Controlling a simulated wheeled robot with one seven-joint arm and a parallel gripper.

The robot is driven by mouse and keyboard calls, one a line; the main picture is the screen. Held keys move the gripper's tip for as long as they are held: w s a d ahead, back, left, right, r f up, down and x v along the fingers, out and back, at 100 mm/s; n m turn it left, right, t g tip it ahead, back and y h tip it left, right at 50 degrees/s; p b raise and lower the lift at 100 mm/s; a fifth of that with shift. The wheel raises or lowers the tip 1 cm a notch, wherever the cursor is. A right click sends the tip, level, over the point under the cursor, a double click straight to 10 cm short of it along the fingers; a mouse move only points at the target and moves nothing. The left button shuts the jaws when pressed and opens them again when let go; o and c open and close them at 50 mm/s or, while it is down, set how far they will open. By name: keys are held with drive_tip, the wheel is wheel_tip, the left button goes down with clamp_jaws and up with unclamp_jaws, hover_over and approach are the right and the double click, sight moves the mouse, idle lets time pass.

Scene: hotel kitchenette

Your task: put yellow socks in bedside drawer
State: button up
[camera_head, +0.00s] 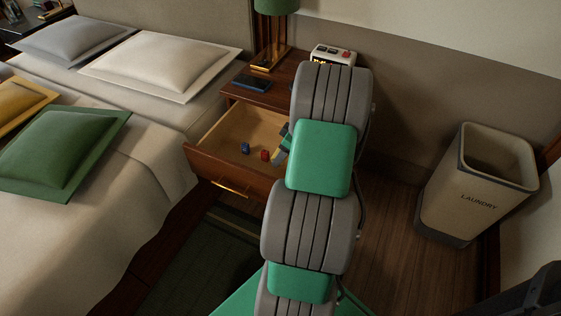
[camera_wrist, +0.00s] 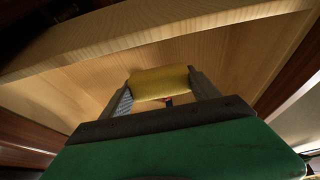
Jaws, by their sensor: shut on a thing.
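The yellow socks (camera_wrist: 160,82) are a small folded bundle, held between the two fingers of my gripper (camera_wrist: 163,90) in the wrist view. The bedside drawer (camera_head: 229,183) is pulled open under the nightstand, with a pale wood inside and a brass handle. My gripper reaches over the right part of the open drawer in the head view, mostly hidden behind my arm. The wrist view shows the pale drawer wood (camera_wrist: 85,80) close around the socks. I cannot tell whether the socks touch the drawer floor.
The nightstand top (camera_head: 236,92) holds a dark phone (camera_head: 251,83), a green lamp (camera_head: 273,8) and a clock (camera_head: 333,54). The bed (camera_head: 150,150) is left; a laundry bin (camera_head: 477,190) stands right.

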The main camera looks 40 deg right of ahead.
wheel_tip(320, 180, down, 4)
drive_tip(key=shift+r+b, duration=0.2)
drive_tip(key=shift+b, duration=0.15)
drive_tip(key=shift+f, duration=0.2)
drive_tip(key=o, duration=1.4)
drive_tip(key=shift+c, duration=0.2)
drive_tip(key=shift+r, duration=0.1)
